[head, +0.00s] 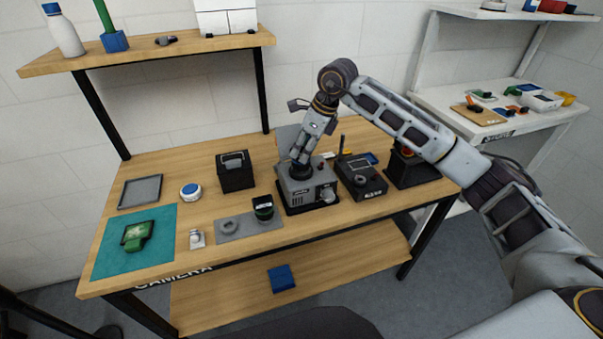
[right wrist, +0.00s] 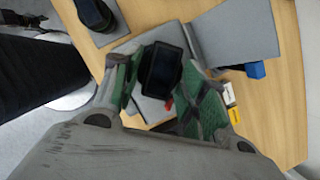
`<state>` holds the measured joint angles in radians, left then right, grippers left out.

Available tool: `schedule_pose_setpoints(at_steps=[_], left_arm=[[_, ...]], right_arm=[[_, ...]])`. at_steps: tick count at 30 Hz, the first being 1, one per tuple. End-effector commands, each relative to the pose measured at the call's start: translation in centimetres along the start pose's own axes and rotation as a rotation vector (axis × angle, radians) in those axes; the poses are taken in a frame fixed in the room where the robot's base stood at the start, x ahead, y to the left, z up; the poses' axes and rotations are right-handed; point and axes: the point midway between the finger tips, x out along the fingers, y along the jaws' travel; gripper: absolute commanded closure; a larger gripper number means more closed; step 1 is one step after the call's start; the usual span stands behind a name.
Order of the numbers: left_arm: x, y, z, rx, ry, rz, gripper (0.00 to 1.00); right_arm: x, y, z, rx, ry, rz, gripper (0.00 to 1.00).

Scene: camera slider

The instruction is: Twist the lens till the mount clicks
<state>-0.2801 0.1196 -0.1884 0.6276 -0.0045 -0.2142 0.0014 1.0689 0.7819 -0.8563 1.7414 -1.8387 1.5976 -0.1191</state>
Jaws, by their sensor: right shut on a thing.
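My right gripper (head: 301,170) points down over a grey box-shaped unit (head: 296,198) in the middle of the table. My left gripper is not in view.
A grey ring (head: 229,228) lies on the mat. A black box (head: 235,172) and a white-blue round piece (head: 190,191) stand further left. A dark control unit (head: 361,179) is close on the right. A teal mat (head: 106,254) carries a green device (head: 138,234).

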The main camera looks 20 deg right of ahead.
Motion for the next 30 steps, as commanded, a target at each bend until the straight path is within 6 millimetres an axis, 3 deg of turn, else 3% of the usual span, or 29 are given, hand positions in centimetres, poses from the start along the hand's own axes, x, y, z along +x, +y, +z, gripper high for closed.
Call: schedule_pose_setpoints(at_steps=[1, 30], left_arm=[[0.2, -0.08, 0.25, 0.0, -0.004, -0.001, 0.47], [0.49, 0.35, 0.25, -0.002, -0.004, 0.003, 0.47]], right_arm=[[1.04, 0.47, -0.51, 0.013, 0.017, 0.008, 0.8], [1.04, 0.61, -0.48, 0.127, 0.018, -0.033, 0.8]])
